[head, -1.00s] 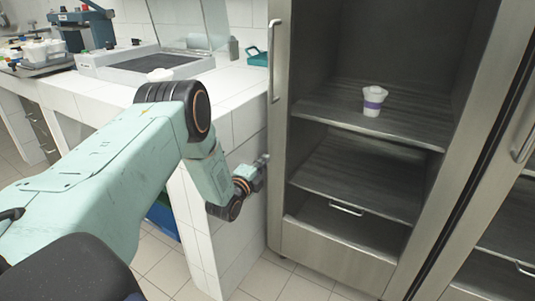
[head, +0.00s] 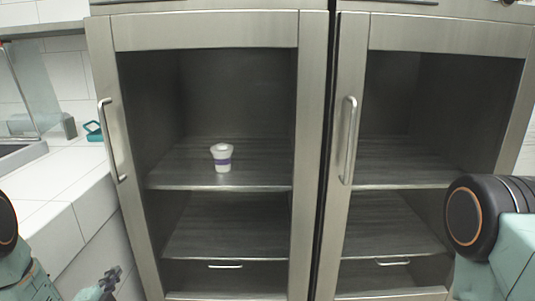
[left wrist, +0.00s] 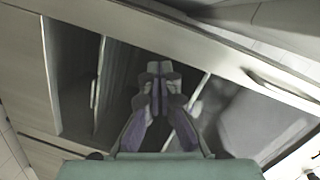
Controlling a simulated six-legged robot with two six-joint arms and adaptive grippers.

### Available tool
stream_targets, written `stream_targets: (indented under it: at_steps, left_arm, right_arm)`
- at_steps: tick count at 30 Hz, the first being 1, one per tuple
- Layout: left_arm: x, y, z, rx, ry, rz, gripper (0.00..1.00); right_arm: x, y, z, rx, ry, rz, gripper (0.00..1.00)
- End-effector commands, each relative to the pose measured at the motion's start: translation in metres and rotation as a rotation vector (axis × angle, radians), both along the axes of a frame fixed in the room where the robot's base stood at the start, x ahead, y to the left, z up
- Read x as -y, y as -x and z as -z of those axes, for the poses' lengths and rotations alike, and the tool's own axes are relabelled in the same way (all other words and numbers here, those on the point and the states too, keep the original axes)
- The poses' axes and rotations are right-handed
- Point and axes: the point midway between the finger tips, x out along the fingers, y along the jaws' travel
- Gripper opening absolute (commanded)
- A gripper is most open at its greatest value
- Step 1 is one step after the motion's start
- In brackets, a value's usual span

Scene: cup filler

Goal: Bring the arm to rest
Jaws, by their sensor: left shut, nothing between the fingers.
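My left gripper (head: 110,279) shows small at the lower left of the head view, in front of the white tiled counter side. It is shut and empty. In the left wrist view its fingers (left wrist: 158,75) meet, with the tilted steel cabinet front behind them. Part of my left arm (head: 25,280) shows at the lower left edge. A joint of my right arm (head: 480,215) shows at the right edge; the right gripper is out of view.
A steel cabinet (head: 314,130) with two tall doors and bar handles stands ahead. The tiled counter (head: 60,205) and a teal item (head: 93,131) are at left.

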Motion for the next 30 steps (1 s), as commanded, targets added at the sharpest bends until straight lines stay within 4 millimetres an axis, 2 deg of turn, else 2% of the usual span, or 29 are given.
stream_targets:
  at_steps: [1, 3, 5, 8, 13, 18, 21, 24, 27, 30]
  left_arm:
    - [0.006, 0.012, 0.019, -0.058, 0.122, -0.027, 0.00]
    - [0.019, 0.030, 0.043, -0.138, 0.298, -0.072, 0.00]
    - [0.036, 0.048, 0.063, -0.217, 0.447, -0.118, 0.00]
    - [0.070, 0.087, 0.093, -0.360, 0.683, -0.222, 0.00]
    - [0.133, 0.174, 0.125, -0.620, 0.993, -0.460, 0.00]
    - [0.181, 0.274, 0.128, -0.855, 1.138, -0.734, 0.00]
    - [0.199, 0.329, 0.117, -0.969, 1.137, -0.869, 0.00]
    - [0.209, 0.372, 0.101, -1.064, 1.081, -0.932, 0.00]
    - [0.214, 0.391, 0.089, -1.115, 1.023, -0.920, 0.00]
    - [0.216, 0.389, 0.087, -1.120, 1.005, -0.897, 0.00]
  right_arm:
    - [0.000, 0.000, 0.000, 0.000, 0.000, 0.000, 0.36]
    - [0.000, 0.000, 0.000, 0.000, 0.000, 0.000, 0.36]
    - [0.000, 0.000, -0.001, 0.000, 0.000, 0.000, 0.36]
    - [0.000, 0.000, -0.003, 0.000, 0.000, 0.000, 0.36]
    - [0.000, 0.000, -0.007, 0.000, 0.000, 0.000, 0.36]
    - [0.000, 0.000, -0.012, 0.000, 0.000, 0.000, 0.36]
    - [0.000, 0.000, -0.016, 0.000, 0.000, 0.000, 0.36]
    - [0.000, 0.000, -0.019, 0.000, 0.000, 0.000, 0.36]
    - [0.000, 0.000, -0.022, 0.000, 0.000, 0.000, 0.36]
    - [0.000, 0.000, -0.023, 0.000, 0.000, 0.000, 0.36]
